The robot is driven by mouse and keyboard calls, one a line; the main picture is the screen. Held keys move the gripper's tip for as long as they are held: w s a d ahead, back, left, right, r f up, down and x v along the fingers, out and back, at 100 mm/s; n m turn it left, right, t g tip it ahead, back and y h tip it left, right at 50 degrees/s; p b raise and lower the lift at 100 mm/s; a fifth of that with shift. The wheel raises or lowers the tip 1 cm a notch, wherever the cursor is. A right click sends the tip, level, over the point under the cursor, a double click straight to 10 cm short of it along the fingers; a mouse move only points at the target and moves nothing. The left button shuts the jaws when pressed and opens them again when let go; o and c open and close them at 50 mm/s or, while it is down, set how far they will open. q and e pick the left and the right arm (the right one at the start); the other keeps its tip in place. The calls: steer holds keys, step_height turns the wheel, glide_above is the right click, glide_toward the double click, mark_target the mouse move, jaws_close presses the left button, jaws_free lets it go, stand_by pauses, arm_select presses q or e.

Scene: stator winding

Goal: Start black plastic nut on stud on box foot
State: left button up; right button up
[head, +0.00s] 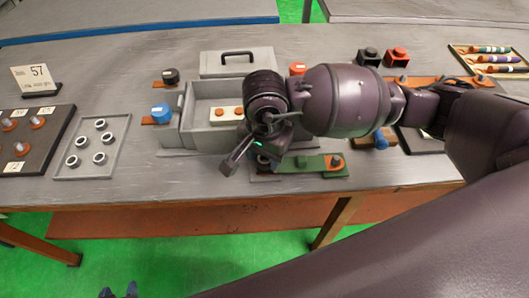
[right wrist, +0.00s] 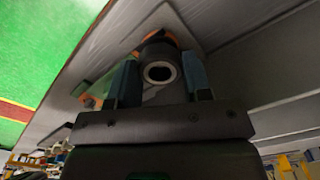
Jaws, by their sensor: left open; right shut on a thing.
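The nut (right wrist: 159,73), a dark ring with a pale opening, is between the bluish fingertips of my right gripper (right wrist: 160,80) in the right wrist view. An orange part shows just behind it; I cannot tell whether they touch. In the head view the right gripper (head: 248,152) is over the front edge of the grey box (head: 196,128), and the nut in it cannot be made out. The box has orange feet at its left side, bearing a black knob (head: 170,76) and a blue knob (head: 160,112). The stud under my gripper is hidden. My left gripper is not seen.
A tray (head: 118,125) of several ring-shaped nuts and a dark board (head: 47,135) with orange pieces lie at the left. A green strip (head: 312,164) lies right of my gripper. A grey lid (head: 237,62) with a black handle is behind the box.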

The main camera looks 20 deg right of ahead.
arm_select(q)
steer(key=shift+s+f+b, duration=0.2)
steer(key=shift+f+b, duration=0.2)
steer(key=shift+f, duration=0.15)
arm_select(e)
steer(key=shift+s+f, duration=0.1)
steer(key=shift+f, duration=0.4)
stand_by(0.9)
arm_select(q)
steer(key=shift+r, duration=0.1)
arm_select(e)
steer(key=shift+r+m+p, duration=0.1)
steer(key=shift+m+p, duration=0.65)
steer(key=shift+m, duration=0.95)
arm_select(q)
steer(key=shift+w+r+p, duration=0.3)
steer(key=shift+w+r, duration=0.05)
steer(key=shift+r, duration=0.6)
steer(key=shift+w+r+p, duration=0.3)
steer(key=shift+r, duration=0.6)
arm_select(e)
steer(key=shift+m, duration=1.5)
steer(key=o, duration=0.9)
